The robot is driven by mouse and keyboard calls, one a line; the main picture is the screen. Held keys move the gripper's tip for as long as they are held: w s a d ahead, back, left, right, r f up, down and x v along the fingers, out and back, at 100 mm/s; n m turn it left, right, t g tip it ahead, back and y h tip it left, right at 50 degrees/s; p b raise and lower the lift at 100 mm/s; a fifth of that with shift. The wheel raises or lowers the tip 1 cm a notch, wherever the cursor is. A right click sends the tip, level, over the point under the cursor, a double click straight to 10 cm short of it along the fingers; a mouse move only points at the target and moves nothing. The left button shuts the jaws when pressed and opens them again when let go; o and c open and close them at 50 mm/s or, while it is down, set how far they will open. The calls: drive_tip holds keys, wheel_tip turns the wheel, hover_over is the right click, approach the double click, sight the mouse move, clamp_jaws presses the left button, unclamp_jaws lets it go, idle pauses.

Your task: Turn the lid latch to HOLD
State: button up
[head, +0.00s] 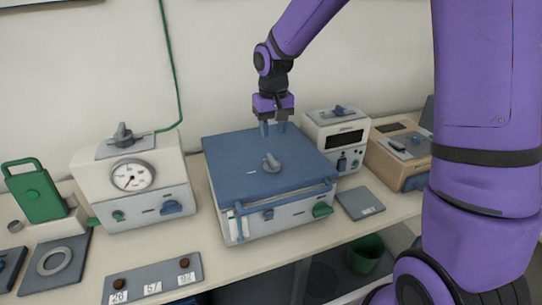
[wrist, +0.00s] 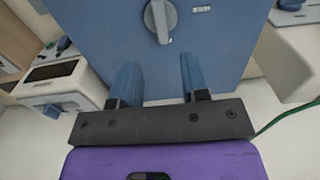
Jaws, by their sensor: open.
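The lid latch (head: 271,163) is a grey knob on the blue lid (head: 235,155) of the middle furnace. In the wrist view the latch (wrist: 161,20) stands at the top, with a small white label (wrist: 201,9) to its right, too small to read. My gripper (head: 272,128) hangs fingers-down over the back part of the lid, behind the latch. In the wrist view my gripper (wrist: 157,75) has its two blue fingers apart, with nothing between them. The latch lies beyond the fingertips, apart from them.
A cream unit with a dial gauge (head: 133,176) stands left of the furnace. A small cream unit with a dark display (head: 345,140) and a wooden-sided box (head: 400,160) stand right. A numbered plate (head: 150,278) lies in front. A green cable (head: 172,70) runs up the wall.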

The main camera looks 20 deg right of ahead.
sight(273, 160)
wheel_tip(273, 160, down, 10)
drive_tip(key=shift+f, duration=0.15)
idle(0.3)
drive_tip(key=shift+c, duration=0.4)
clamp_jaws()
